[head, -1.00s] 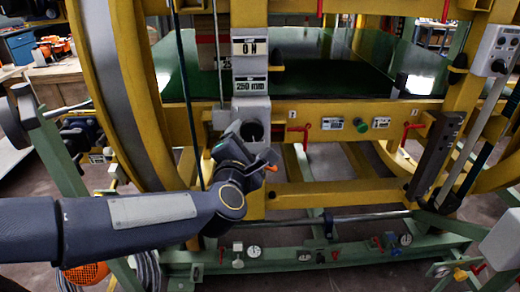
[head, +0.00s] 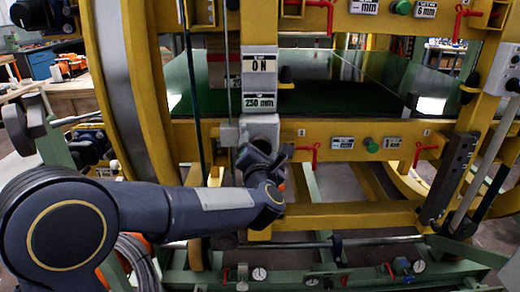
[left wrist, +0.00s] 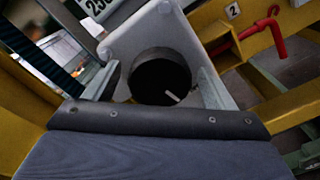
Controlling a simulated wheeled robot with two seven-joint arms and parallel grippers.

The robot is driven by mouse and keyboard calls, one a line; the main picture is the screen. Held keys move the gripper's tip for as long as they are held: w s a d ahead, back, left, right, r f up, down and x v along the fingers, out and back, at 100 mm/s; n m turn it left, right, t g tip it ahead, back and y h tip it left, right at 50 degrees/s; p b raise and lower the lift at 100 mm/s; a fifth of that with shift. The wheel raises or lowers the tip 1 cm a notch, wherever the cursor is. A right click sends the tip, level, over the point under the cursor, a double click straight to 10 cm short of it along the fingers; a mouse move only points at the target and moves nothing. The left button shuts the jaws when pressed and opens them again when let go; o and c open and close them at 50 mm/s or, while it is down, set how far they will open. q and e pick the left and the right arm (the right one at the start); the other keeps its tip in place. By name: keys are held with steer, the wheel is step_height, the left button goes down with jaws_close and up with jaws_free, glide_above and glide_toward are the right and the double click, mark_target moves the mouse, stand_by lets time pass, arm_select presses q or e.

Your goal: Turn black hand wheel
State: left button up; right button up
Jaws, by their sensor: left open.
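The black hand wheel (left wrist: 160,78) is a round black knob with a white mark, on a light grey box (left wrist: 152,35) in the left wrist view. In the head view the grey box (head: 263,126) shows below the "ON" and "250 mm" labels, and my gripper hides the wheel. My left gripper (head: 263,158) is in front of the box. Its fingers are open, one on each side of the wheel in the left wrist view; whether they touch it I cannot tell. My right gripper is not in view.
A yellow crossbeam (head: 355,134) runs right from the box and carries red handles (head: 309,153) and a green knob (head: 371,145). A red handle (left wrist: 268,28) is right of the wheel in the wrist view. A large yellow ring (head: 130,100) stands at left.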

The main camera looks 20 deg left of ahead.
arm_select(q)
steer(key=c, duration=1)
steer(key=shift+m, duration=0.5)
